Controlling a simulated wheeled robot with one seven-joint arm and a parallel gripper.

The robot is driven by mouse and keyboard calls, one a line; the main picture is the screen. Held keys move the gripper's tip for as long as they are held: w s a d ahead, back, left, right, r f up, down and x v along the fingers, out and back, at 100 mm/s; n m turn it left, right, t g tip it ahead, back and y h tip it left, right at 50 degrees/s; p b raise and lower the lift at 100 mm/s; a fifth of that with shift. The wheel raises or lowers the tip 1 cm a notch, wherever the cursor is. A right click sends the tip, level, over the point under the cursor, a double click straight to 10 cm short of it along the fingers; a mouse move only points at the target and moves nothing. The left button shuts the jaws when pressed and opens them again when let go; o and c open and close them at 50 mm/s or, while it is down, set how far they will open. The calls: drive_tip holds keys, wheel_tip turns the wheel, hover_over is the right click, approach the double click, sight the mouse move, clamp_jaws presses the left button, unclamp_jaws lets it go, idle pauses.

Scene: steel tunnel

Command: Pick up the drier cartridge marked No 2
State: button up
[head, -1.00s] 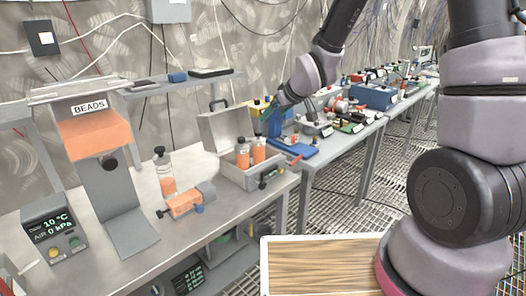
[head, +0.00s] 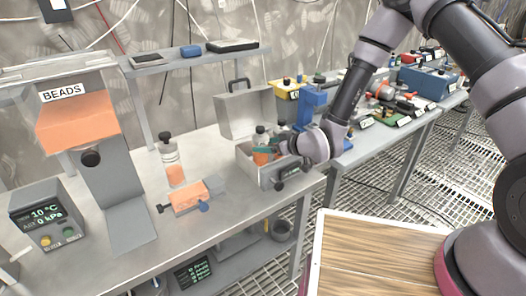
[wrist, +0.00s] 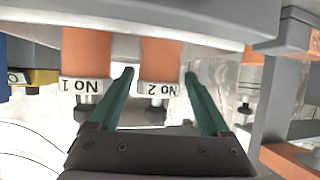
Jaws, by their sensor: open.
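The No 2 drier cartridge (wrist: 158,58) is an orange cylinder with a white label and a dark-knobbed end. It appears upside down in the wrist view, beside the similar No 1 cartridge (wrist: 86,60). In the head view the No 2 cartridge (head: 261,157) stands at the left in the open grey case (head: 264,181), partly hidden by my gripper (head: 272,149). In the wrist view my gripper (wrist: 158,74) is open, its two green fingers on either side of No 2, with visible gaps. The left finger lies between the two cartridges.
The case lid (head: 245,112) stands raised behind the cartridges. A clear bottle with orange contents (head: 172,172) and an orange block fixture (head: 188,197) are left on the bench. The BEADS hopper (head: 85,122) is further left. A blue stand (head: 313,100) is close on the right.

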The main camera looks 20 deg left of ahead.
drive_tip(key=x, duration=0.6)
drive_tip(key=shift+w+a+f, duration=0.1)
drive_tip(key=shift+w+a, duration=0.15)
drive_tip(key=shift+a, duration=0.05)
drive_tip(key=shift+c, duration=0.3)
drive_tip(key=c, duration=1)
clamp_jaws()
